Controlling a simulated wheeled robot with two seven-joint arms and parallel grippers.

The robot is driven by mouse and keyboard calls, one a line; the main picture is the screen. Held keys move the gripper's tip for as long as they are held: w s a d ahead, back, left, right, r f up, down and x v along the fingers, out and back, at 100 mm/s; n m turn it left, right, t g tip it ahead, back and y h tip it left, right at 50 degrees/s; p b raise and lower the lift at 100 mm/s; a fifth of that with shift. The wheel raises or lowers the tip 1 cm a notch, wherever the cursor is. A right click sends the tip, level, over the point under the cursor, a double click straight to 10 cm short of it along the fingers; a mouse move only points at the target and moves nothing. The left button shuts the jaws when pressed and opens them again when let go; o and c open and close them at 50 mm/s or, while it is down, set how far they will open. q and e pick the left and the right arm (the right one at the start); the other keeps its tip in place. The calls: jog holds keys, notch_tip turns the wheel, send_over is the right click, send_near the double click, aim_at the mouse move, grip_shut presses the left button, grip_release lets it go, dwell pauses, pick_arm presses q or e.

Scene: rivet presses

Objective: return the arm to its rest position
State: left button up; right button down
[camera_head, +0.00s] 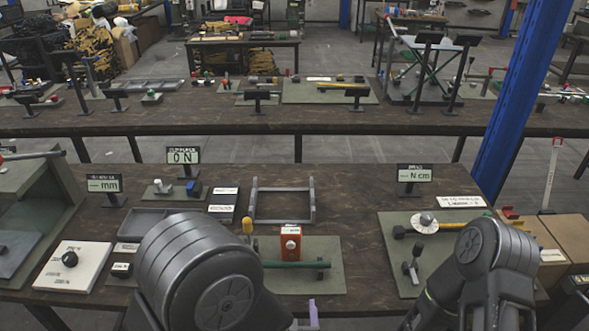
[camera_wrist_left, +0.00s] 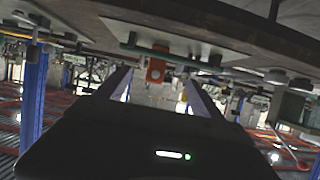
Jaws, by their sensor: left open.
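My left arm (camera_head: 205,270) fills the bottom middle of the head view, its large grey joint in front of the bench. Only a small purple-grey tip of my left gripper (camera_head: 308,317) shows at the bottom edge. In the left wrist view, which looks upside down, the two fingers of the left gripper (camera_wrist_left: 160,78) stand wide apart with nothing between them. My right arm (camera_head: 490,265) shows at the lower right of the head view; its gripper is out of sight.
The near workbench (camera_head: 350,180) holds a red-orange block (camera_head: 290,243) on a green plate beside a green-handled bar (camera_head: 295,264). The red-orange block also shows in the left wrist view (camera_wrist_left: 156,70). A grey frame (camera_head: 282,220) stands behind. A blue post (camera_head: 525,90) rises at right.

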pick_arm(q)
jog(key=s+a+f+n+g+h+b, duration=0.1)
jog(key=s+a+f+g, duration=0.15)
jog(key=f, duration=0.65)
jog(key=s+a+f+g+b, duration=0.1)
jog(key=f+g, duration=0.3)
jog(key=f, duration=0.4)
jog(key=s+a+f+g+h+b, duration=0.2)
jog(key=s+f+g, duration=0.4)
jog(key=s+f, duration=0.4)
jog(key=shift+s+a+n+h, duration=0.4)
jog(key=shift+s+a+h, duration=0.15)
jog(key=shift+s, duration=0.65)
jog(key=shift+g, duration=0.25)
